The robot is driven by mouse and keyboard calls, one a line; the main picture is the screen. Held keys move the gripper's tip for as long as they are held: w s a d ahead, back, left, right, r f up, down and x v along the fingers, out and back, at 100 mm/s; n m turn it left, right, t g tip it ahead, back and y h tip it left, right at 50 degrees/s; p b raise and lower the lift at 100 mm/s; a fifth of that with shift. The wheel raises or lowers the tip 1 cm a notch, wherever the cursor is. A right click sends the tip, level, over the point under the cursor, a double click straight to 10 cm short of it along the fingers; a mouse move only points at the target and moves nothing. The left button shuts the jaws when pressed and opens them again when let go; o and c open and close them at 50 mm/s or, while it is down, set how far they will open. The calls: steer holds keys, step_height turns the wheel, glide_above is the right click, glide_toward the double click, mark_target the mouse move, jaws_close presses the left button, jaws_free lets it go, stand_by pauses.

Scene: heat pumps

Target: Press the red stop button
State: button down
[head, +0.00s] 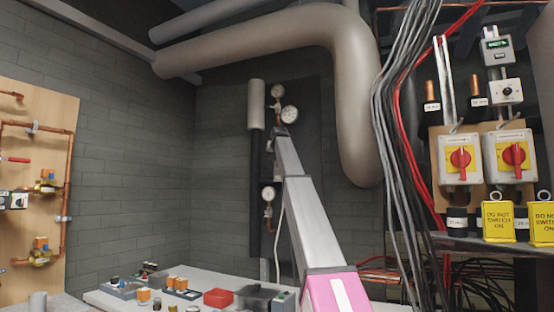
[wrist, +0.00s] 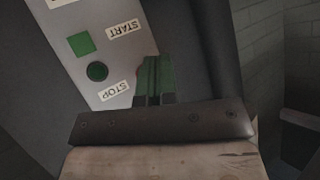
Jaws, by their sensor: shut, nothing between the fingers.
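In the wrist view a pale control panel (wrist: 100,55) shows START and STOP labels, upside down. A green square (wrist: 81,43) and a round dark green button (wrist: 97,71) sit on it. The STOP label (wrist: 114,91) is below and to the right of the round button. The gripper cannot be made out in the head view.
In the head view, red rotary switches (head: 460,159) (head: 513,155) sit on yellow plates at right, above yellow warning tags (head: 498,221). A bench (head: 105,298) holds a red box (head: 218,298) and small parts. Cables (head: 392,130) hang right of my arm; a large pipe (head: 352,110) stands behind.

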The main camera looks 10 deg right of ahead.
steer(key=shift+s+a, duration=0.7)
steer(key=shift+s, duration=0.25)
steer(key=shift+s+a, duration=0.7)
steer(key=shift+s, duration=0.25)
